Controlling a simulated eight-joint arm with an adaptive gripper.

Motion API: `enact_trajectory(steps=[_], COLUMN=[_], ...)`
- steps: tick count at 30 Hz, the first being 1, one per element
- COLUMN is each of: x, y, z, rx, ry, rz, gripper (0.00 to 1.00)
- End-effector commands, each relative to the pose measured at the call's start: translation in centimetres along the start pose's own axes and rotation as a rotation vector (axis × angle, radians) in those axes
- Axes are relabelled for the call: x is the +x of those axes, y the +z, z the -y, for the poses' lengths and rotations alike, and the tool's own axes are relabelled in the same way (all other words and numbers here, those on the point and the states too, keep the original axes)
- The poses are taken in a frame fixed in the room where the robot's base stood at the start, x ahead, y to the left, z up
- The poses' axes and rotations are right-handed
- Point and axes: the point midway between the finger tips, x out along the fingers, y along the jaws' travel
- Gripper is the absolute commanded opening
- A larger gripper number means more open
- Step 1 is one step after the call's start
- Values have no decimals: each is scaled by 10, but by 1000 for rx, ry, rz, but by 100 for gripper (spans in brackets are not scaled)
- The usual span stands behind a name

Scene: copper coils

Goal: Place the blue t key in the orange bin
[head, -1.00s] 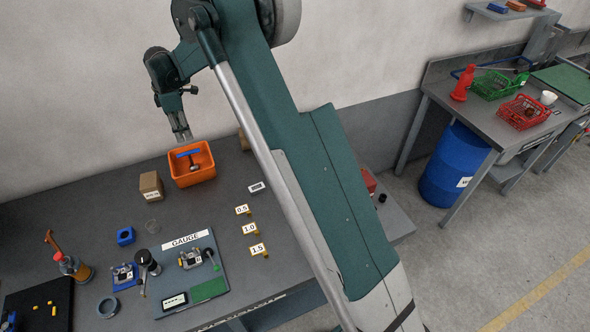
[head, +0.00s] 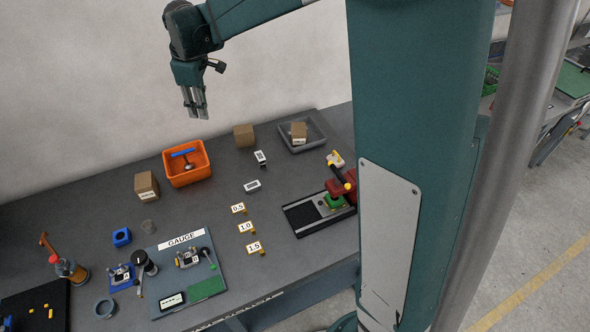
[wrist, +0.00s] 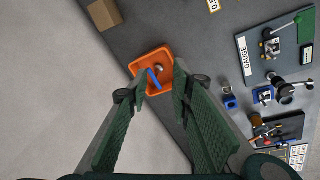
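The orange bin (head: 187,174) stands on the grey bench near the wall. The blue t key (head: 183,152) is in it, its blue handle at the bin's upper part and its metal shaft down inside. The wrist view also shows the orange bin (wrist: 137,68) with the blue t key (wrist: 154,79) in it. My gripper (head: 196,114) is in the air above the bin, apart from the key. In the wrist view my gripper (wrist: 160,83) has its two fingers spread with nothing between them.
Cardboard boxes (head: 146,186) (head: 244,136) stand on either side of the bin. A grey tray (head: 312,140) holds another box. The gauge board (head: 222,270), label tags and a black mat (head: 40,303) lie toward the front.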

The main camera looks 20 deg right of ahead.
Motion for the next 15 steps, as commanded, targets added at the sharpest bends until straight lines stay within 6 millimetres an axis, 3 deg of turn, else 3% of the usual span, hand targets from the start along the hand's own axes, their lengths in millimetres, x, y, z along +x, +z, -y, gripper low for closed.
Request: enact_trajectory(steps=[15], x=[-70], y=[78], z=[46], rx=[240], ry=[73], rz=[-60], gripper=[23])
